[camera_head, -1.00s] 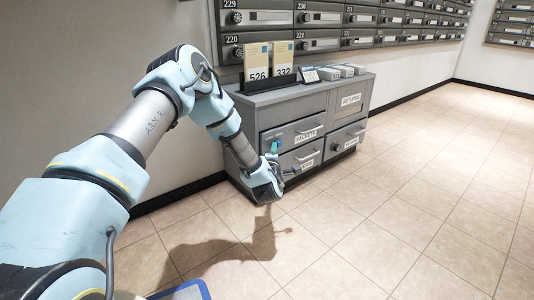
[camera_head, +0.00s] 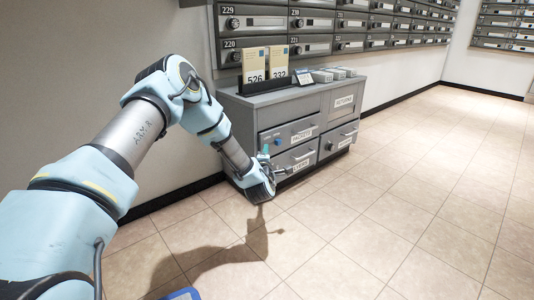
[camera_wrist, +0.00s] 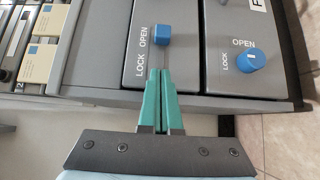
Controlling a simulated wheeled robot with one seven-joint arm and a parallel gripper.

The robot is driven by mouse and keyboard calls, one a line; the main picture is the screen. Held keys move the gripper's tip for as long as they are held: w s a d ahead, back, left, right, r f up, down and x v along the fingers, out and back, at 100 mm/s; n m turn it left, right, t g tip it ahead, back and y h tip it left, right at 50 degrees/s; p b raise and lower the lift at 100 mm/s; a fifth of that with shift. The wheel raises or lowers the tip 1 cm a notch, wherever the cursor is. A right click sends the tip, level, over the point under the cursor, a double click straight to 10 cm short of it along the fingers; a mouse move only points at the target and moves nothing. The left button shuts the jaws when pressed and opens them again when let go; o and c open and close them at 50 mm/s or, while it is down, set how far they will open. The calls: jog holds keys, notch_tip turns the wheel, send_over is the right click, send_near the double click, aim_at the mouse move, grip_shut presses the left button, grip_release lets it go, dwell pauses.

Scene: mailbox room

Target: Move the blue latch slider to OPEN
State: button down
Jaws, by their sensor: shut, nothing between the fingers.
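The blue latch slider (camera_wrist: 162,35) sits in a straight slot on a grey drawer front in the wrist view. It stands beside the word OPEN, with the bare slot running down past LOCK. My gripper (camera_wrist: 160,73) has teal fingers, shut and empty. Its tips are over the slot near LOCK, and a gap shows between them and the slider in the picture. In the head view the gripper (camera_head: 265,151) is low in front of the cabinet's left drawers.
A round blue knob (camera_wrist: 250,60) with its own OPEN and LOCK marks is on the neighbouring drawer front. The grey cabinet (camera_head: 292,104) stands against the wall under mailboxes (camera_head: 262,22), with number cards (camera_head: 278,62) on top. The tiled floor to the right is clear.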

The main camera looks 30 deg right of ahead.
jog(key=p+v, duration=0.4)
jog(key=v, duration=0.6)
jog(key=shift+w, duration=0.1)
jog(key=w+a+r+m+g+y+p, duration=0.1)
jog(key=w+a+r+m+g+p, duration=0.3)
jog(key=w+a+r+m, duration=0.3)
jog(key=s+a+r+m+g+y+p, duration=0.1)
jog(key=a+r+y, duration=0.1)
jog(key=a+r, duration=0.3)
jog(key=a+r+m+g+y+p, duration=0.2)
jog(key=a, duration=0.5)
jog(key=s+a+r+m+g+y+p, duration=0.1)
jog(key=s+a+r+g+y+p, duration=0.1)
jog(key=s+a+r, duration=0.35)
jog(key=s+a+r+g+y+p, duration=0.1)
jog(key=s+a+r+g, duration=0.15)
jog(key=s+a, duration=0.65)
jog(key=s+a+r+m+g+y+p, duration=0.15)
jog(key=s+a+r, duration=0.3)
jog(key=a, duration=0.55)
notch_tip(320, 180, up, 38)
jog(key=p, duration=3.8)
jog(key=shift+w, duration=0.15)
